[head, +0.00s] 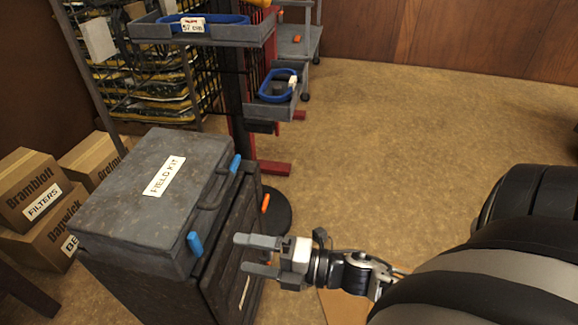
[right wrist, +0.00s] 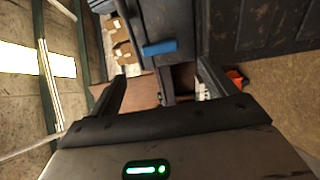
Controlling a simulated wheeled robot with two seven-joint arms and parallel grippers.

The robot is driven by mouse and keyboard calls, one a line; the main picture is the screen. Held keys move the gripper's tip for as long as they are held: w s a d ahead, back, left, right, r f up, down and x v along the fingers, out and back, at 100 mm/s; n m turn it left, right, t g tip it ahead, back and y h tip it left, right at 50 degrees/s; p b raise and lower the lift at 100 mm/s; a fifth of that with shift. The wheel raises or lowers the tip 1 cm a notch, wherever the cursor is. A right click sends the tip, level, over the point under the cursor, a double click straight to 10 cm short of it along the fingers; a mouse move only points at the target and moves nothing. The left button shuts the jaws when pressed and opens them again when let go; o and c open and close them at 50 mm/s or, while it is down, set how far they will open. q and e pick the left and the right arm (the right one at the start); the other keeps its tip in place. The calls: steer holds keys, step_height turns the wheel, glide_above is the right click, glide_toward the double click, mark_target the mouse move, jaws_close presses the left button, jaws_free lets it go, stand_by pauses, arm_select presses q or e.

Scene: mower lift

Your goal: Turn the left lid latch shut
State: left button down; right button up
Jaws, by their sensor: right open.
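A grey case labelled FIELD KIT (head: 140,190) has its lid down on top of a dark cabinet. Its front edge carries two blue latches with a handle (head: 212,190) between them. The left latch (head: 195,243) is at the near front corner; the other latch (head: 235,163) is at the far corner. My right gripper (head: 244,255) is open and empty, just to the right of the left latch and apart from it. In the right wrist view, a blue latch (right wrist: 160,48) shows beyond the spread fingers (right wrist: 163,82). My left gripper is out of view.
Cardboard boxes (head: 30,187) stand left of the cabinet (head: 150,297). Behind it are a shelf rack and a stand with a grey tray (head: 205,35) and a lower tray (head: 283,85) holding blue rings. The floor (head: 400,140) to the right is mostly clear.

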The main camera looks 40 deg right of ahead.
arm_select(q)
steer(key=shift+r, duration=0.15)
arm_select(e)
steer(key=v, duration=0.7)
steer(key=w+a+r+m+t+h+p, duration=0.1)
steer(key=w+a+r+m+h+p, duration=0.2)
steer(key=m+h+p, duration=0.8)
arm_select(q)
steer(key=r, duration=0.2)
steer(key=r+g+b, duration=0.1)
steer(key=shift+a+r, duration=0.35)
arm_select(e)
steer(key=s+a+m+g+y, duration=0.2)
steer(key=a+m, duration=0.4)
steer(key=m, duration=0.6)
steer(key=shift+r+m+g+y, duration=0.45)
steer(key=shift+g+y, duration=0.35)
steer(key=shift+g, duration=0.4)
steer(key=shift+d, duration=0.1)
steer(key=shift+c, duration=0.3)
